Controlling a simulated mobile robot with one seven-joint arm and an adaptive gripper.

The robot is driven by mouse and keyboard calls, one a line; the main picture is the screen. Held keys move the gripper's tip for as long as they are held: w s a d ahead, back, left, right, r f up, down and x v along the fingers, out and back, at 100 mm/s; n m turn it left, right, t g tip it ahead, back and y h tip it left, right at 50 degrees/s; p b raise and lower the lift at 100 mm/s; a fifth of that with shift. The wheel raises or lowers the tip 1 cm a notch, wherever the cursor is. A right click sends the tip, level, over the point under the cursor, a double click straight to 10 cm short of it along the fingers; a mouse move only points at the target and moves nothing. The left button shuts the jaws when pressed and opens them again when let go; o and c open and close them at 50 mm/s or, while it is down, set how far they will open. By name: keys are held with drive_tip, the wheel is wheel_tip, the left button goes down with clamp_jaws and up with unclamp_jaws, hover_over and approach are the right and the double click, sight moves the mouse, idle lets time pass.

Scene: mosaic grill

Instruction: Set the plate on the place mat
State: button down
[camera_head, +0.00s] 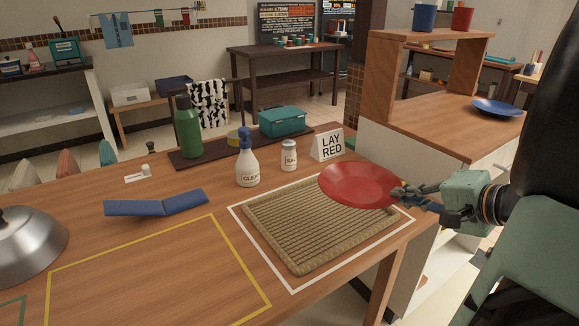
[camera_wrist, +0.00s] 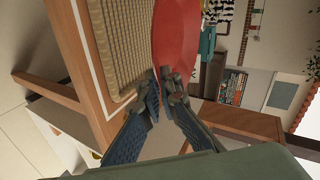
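A red plate (camera_head: 357,185) is held by its right rim in my gripper (camera_head: 404,196), roughly level, over the back right part of the place mat. The woven tan place mat (camera_head: 300,228) lies on the wooden table inside a white outline. In the wrist view the red plate (camera_wrist: 177,35) reaches up from between the fingers of my gripper (camera_wrist: 165,85), which are closed on its edge. The mat (camera_wrist: 125,40) shows beside the plate there. The plate hides the mat's back right corner. I cannot tell whether the plate touches the mat.
A sign reading "LAY RED" (camera_head: 328,144), a salt shaker (camera_head: 289,156) and a spray bottle (camera_head: 247,160) stand behind the mat. A blue folded piece (camera_head: 156,203) and a metal dome (camera_head: 28,245) are to the left. A blue plate (camera_head: 497,107) rests on the right counter.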

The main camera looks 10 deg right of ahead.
sight(387, 193)
drive_tip(key=x, duration=0.5)
drive_tip(key=shift+w+d+b, duration=0.1)
drive_tip(key=shift+d+b, duration=0.05)
drive_tip(key=shift+b, duration=0.25)
drive_tip(key=w+f, duration=0.1)
drive_tip(key=w+f+b, duration=0.1)
drive_tip(key=f, duration=0.1)
drive_tip(key=w+f, duration=0.1)
drive_tip(key=w, duration=0.1)
drive_tip(key=shift+a+f, duration=0.3)
drive_tip(key=shift+a, duration=0.1)
drive_tip(key=shift+w+f+b, duration=0.15)
drive_tip(key=shift+f+b, duration=0.1)
drive_tip(key=shift+b, duration=0.15)
drive_tip(key=shift+w+f+b, duration=0.15)
drive_tip(key=shift+f+b, duration=0.3)
drive_tip(key=shift+f, duration=1.2)
drive_tip(key=shift+f+b, duration=0.2)
drive_tip(key=shift+b, duration=0.15)
drive_tip(key=c, duration=2.4)
unclamp_jaws()
drive_tip(key=shift+r, duration=0.15)
